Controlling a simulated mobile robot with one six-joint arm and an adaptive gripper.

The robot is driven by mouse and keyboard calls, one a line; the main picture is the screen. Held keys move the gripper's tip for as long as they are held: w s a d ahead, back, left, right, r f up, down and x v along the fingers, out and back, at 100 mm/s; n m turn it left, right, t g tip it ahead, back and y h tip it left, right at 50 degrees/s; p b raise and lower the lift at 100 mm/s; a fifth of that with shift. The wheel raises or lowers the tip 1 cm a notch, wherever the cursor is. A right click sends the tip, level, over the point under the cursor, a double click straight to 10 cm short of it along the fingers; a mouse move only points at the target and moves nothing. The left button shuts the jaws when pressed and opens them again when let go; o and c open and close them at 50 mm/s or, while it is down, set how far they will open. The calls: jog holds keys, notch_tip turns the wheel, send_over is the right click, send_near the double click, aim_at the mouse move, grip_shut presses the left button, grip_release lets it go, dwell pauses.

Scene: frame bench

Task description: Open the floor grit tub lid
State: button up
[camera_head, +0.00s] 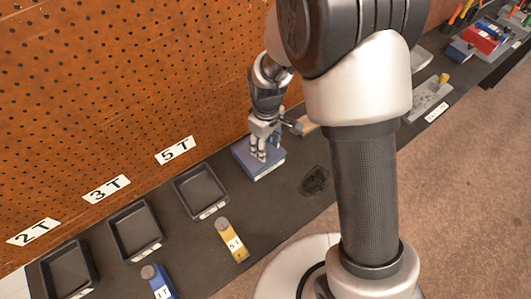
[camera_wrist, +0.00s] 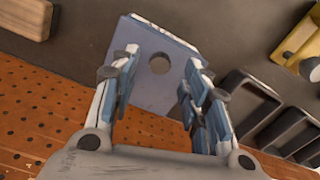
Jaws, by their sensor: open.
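A blue box-like tub (camera_head: 270,168) sits on the dark bench against the pegboard, with a white label along its front edge that is too small to read. In the wrist view its flat blue-grey top (camera_wrist: 142,92) shows, with a dark round spot (camera_wrist: 159,63) in it. My gripper (camera_head: 258,156) points down over the tub, its fingers at or just above the top; I cannot tell whether they touch it. In the wrist view my gripper (camera_wrist: 159,70) is open, its fingers apart on either side of the dark spot, with nothing seen between them.
Black trays (camera_head: 225,204) stand left of the tub under wall labels. A yellow block (camera_head: 232,240) and a blue block (camera_head: 160,287) lie in front of them. A dark patch (camera_head: 314,181) lies right of the tub. The orange pegboard (camera_head: 120,75) rises close behind.

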jog(key=shift+f+b, duration=0.4)
jog(key=shift+f, duration=1.4)
jog(key=shift+c, duration=0.5)
grip_shut()
